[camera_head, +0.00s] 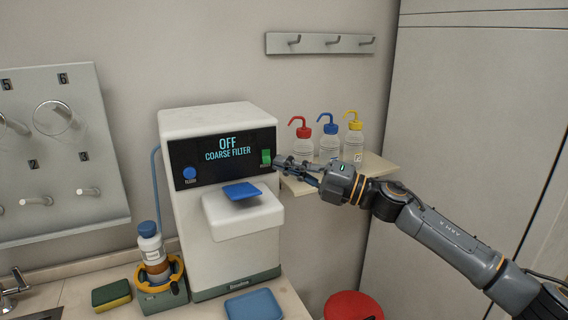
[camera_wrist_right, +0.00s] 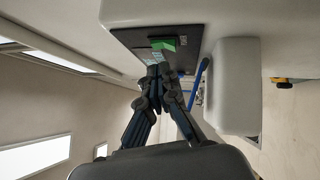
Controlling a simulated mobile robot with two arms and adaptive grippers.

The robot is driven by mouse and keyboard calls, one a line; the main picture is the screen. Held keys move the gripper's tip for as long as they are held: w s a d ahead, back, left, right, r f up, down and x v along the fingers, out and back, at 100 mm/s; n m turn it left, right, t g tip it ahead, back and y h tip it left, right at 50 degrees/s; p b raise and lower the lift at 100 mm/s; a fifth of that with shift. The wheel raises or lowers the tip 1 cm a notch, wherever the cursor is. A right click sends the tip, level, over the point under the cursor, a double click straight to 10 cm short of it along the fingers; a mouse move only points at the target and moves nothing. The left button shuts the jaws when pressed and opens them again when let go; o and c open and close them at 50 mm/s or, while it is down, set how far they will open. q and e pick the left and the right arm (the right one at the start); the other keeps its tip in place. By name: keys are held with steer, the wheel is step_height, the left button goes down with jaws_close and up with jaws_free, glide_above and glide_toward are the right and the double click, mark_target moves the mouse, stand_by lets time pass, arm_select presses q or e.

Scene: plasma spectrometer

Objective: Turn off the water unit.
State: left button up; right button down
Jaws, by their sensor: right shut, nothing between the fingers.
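The water unit (camera_head: 230,256) is a white box on the counter with a black front panel. Its display (camera_head: 228,150) reads "OFF" and "COARSE FILTER". A green switch (camera_head: 266,157) sits at the panel's right end, and a round blue button (camera_head: 189,173) at its left. My right gripper (camera_head: 280,161) is shut and empty, with its fingertips close beside the green switch. In the right wrist view the fingertips (camera_wrist_right: 160,72) are just in front of the green switch (camera_wrist_right: 163,46); I cannot tell whether they touch it. My left gripper is out of view.
A blue tray (camera_head: 242,190) sits on the unit's protruding white ledge. Wash bottles (camera_head: 329,143) stand on a shelf (camera_head: 372,166) behind my right gripper. A brown-and-white bottle (camera_head: 150,245), a sponge (camera_head: 111,295) and a blue dish (camera_head: 253,305) are on the counter.

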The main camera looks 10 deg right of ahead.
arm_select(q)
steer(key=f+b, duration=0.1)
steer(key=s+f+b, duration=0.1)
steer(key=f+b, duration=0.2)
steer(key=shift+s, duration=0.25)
arm_select(e)
steer(key=s+r+v, duration=0.1)
steer(key=r+v, duration=0.1)
steer(key=v, duration=0.8)
steer(key=shift+d+f, duration=0.2)
steer(key=shift+f, duration=0.15)
steer(key=shift+s, duration=0.1)
